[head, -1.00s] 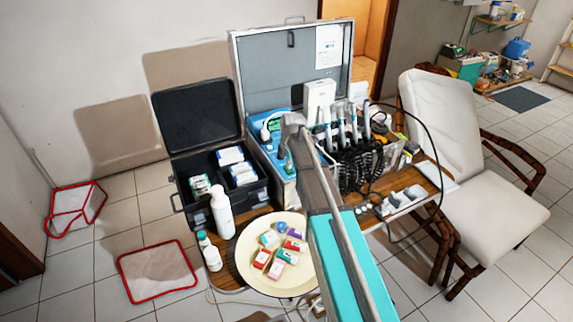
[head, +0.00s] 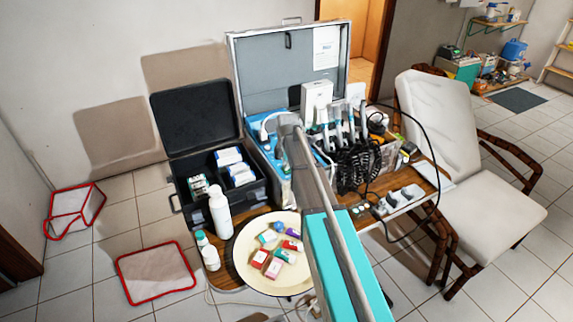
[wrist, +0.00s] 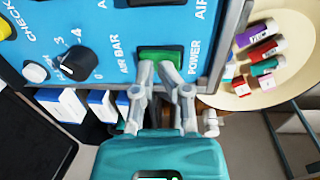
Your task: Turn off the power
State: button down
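The green power switch (wrist: 160,57), beside the word POWER, is on the blue control panel (wrist: 115,22) in the wrist view. My gripper (wrist: 158,70) has its fingertips together at the switch's near edge, with nothing seen held between them. Whether they press on it I cannot tell. In the head view the blue panel (head: 264,134) sits in the open grey case (head: 270,85), and my arm's end hides the switch there.
A dark knob (wrist: 78,62) and a second dark switch (wrist: 155,2) share the panel. A round tray (head: 250,278) with several small boxes stands in front. A black open box (head: 195,115) is at left; corded handpieces (head: 355,165) hang at right.

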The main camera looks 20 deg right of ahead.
jog(key=shift+s, duration=0.55)
jog(key=r+p, duration=0.3)
jog(key=shift+w+r, duration=0.1)
jog(key=shift+w, duration=0.2)
notch_tip(320, 180, up, 11)
jog(key=p, duration=1.1)
jog(key=shift+w, duration=0.45)
jog(key=shift+a, duration=0.1)
jog(key=s+a+f+m+b, duration=0.1)
jog(key=s+a+m, duration=0.2)
jog(key=s+m, duration=0.7)
jog(key=s+a+f+m+g+b, duration=0.1)
jog(key=s+a+f+m, duration=0.1)
jog(key=s+m, duration=0.8)
jog(key=s+a, duration=0.1)
jog(key=s, duration=0.5)
jog(key=shift+a+f+b, duration=0.15)
jog(key=shift+a+b, duration=0.25)
